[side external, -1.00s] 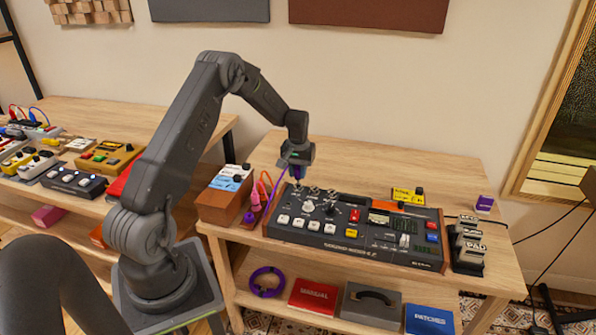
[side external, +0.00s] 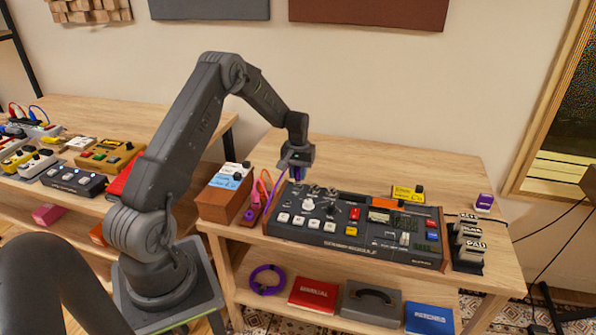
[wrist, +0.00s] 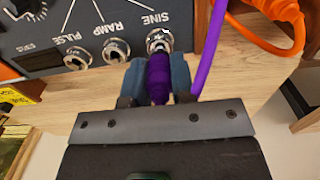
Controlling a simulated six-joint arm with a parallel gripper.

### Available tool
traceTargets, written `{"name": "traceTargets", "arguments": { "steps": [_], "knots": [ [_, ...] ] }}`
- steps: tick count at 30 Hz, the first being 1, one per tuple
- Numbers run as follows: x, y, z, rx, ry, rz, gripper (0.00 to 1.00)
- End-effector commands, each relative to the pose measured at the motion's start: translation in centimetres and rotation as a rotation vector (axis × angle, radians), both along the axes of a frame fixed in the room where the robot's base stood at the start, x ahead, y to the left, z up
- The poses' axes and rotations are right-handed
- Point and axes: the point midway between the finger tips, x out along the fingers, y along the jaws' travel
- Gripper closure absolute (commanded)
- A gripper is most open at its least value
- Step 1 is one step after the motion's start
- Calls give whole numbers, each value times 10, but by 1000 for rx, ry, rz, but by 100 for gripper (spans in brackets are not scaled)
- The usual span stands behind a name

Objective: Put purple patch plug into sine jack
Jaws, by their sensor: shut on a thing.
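The purple patch plug (wrist: 159,82) is clamped between the two fingers of my gripper (wrist: 156,68) in the wrist view. Its front end points at the sine jack (wrist: 159,40), the metal socket under the SINE label, and lines up closely with it. I cannot tell whether the tip is inside the jack. In the side view my gripper (side external: 297,174) is over the back left of the synth panel (side external: 350,225), with purple showing under it. The jack is too small to make out there.
The ramp jack (wrist: 116,50) and pulse jack (wrist: 76,58) sit beside the sine jack. A purple cable (wrist: 209,45) runs up close to the right finger. An orange cable (wrist: 265,40) lies further right. A wooden box (side external: 222,197) stands left of the synth.

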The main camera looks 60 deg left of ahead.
Motion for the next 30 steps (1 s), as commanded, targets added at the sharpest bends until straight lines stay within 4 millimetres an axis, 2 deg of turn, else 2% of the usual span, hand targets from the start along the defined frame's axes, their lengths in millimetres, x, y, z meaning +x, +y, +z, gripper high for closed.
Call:
{"name": "traceTargets", "arguments": {
  "steps": [30],
  "knots": [
    [0,0,-9,0,0,0,99]
  ]
}}
